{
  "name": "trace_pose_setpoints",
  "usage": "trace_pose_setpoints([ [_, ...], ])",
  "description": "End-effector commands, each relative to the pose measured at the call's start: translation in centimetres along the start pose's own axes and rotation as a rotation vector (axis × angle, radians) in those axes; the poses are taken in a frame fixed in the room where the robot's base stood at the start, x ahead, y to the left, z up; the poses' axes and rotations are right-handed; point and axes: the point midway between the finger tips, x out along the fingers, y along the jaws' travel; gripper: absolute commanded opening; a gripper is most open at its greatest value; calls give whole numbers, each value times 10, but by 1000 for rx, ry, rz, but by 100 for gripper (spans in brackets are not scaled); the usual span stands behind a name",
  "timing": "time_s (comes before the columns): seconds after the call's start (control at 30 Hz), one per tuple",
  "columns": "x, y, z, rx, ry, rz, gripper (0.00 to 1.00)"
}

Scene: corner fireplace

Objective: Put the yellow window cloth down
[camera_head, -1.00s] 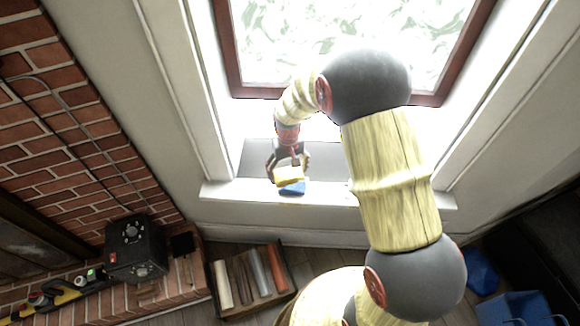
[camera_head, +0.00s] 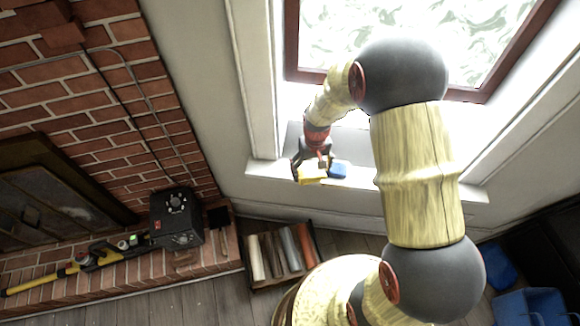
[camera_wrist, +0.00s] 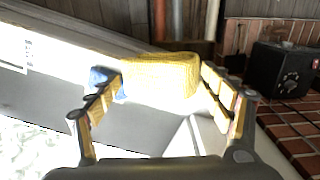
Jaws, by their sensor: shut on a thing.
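The yellow window cloth (camera_head: 311,176) is a thick folded pad. My gripper (camera_head: 313,166) is shut on it, at the front edge of the window sill in the head view. In the wrist view the cloth (camera_wrist: 160,72) spans the space between the two fingers of my gripper (camera_wrist: 163,84). A blue object (camera_head: 338,170) lies on the sill just right of the cloth in the head view; part of it also shows behind the left finger in the wrist view (camera_wrist: 99,76). I cannot tell whether the cloth touches the sill.
The white sill (camera_head: 365,182) runs below the window (camera_head: 325,40). Below it, a wooden crate (camera_head: 262,284) holds several rolls. Left are a black box (camera_head: 176,218) and a yellow-black tool (camera_head: 90,258) on the brick hearth. A blue bin (camera_head: 530,308) stands at lower right.

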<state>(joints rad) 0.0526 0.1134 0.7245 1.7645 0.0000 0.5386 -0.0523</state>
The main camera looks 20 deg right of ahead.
Motion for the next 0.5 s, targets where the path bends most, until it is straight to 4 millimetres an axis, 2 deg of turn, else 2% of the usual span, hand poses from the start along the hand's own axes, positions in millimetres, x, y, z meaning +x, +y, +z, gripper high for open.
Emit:
trace_pose_setpoints([
  [0.3,35,-14,-69,-2,-1,0,55],
  [0.5,68,-20,-99,-1,-3,0,55],
])
